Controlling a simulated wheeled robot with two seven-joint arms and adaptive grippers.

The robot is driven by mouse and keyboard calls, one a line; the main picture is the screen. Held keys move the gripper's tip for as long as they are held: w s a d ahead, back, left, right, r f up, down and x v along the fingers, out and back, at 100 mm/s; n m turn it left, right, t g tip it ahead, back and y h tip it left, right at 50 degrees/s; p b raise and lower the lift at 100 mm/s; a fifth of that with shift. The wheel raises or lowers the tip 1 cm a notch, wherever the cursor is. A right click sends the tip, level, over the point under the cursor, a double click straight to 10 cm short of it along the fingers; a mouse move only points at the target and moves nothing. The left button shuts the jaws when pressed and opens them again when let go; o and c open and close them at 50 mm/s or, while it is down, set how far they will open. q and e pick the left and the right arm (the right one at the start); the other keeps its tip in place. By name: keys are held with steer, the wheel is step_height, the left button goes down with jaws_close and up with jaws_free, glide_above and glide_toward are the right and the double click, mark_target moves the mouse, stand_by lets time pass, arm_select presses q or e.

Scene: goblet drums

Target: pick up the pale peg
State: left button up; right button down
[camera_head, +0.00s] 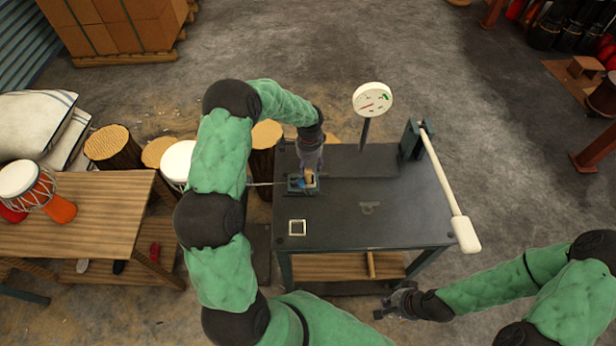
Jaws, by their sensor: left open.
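A dark table (405,225) stands in the middle. A small blue fixture (294,184) sits near its left edge, with a small pale tan piece (309,175) on it that may be the pale peg; it is too small to be sure. My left gripper (311,172) is open and points down right over this piece, partly covering it. I cannot tell whether its fingers touch it. My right gripper (388,307) is low in front of the table, away from the fixture; its jaws are too small to read.
A round gauge (373,99) on a post and a long white-ended lever (465,234) rise at the table's back and right. A small white square frame (297,228) lies near the left front. A wooden table (100,215) with a drum (28,185) stands left. The table's middle is mostly clear.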

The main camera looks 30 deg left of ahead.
mark_target(308, 171)
arm_select(q)
steer(key=f, duration=0.4)
steer(key=shift+s+a+f, duration=0.1)
steer(key=shift+s+f, duration=0.05)
steer(key=shift+s, duration=0.15)
steer(key=c, duration=1)
steer(key=shift+c, duration=0.2)
